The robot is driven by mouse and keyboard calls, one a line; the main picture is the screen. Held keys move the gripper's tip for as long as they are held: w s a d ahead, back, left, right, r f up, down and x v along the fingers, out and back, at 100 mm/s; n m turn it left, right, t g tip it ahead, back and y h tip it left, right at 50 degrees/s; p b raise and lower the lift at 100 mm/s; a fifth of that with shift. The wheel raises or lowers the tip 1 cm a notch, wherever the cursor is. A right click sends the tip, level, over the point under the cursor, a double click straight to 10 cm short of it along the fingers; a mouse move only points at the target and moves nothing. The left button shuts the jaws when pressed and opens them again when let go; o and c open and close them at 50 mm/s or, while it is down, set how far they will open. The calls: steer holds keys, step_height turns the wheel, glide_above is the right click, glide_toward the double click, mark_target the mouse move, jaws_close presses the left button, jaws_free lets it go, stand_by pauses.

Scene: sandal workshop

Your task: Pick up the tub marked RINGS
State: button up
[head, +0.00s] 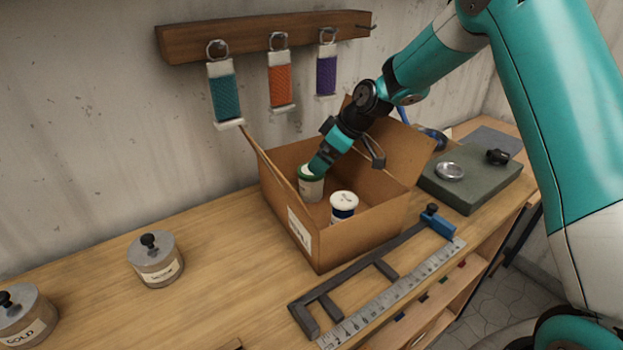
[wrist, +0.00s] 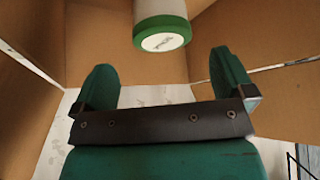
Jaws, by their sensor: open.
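Two white tubs stand in an open cardboard box (head: 365,237) in the head view. The green-banded tub (head: 311,187) is at the back left, and the blue-banded tub (head: 343,207) is nearer the middle. Neither lid's writing can be read there, so I cannot tell which is marked RINGS. My gripper (head: 322,160) reaches into the box at the green-banded tub and partly covers its lid. In the wrist view my gripper (wrist: 165,88) is open and empty. The green-banded tub (wrist: 161,14) lies just beyond the fingertips, its small lid lettering too blurred to read.
The box walls and raised flaps stand close around my gripper. Lidded metal pots, one marked GOLD (head: 27,318) and another (head: 156,260), stand at left. A clamp (head: 375,262) and steel ruler (head: 392,295) lie in front. A grey-green slab (head: 471,178) is at right. Straps hang above.

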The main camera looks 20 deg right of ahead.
mark_target(311, 183)
steer(key=shift+p+x, duration=1.15)
steer(key=shift+x, duration=1.85)
steer(key=shift+s+f, duration=0.1)
steer(key=shift+s, duration=0.1)
steer(key=c, duration=1)
steer(key=shift+c, duration=0.4)
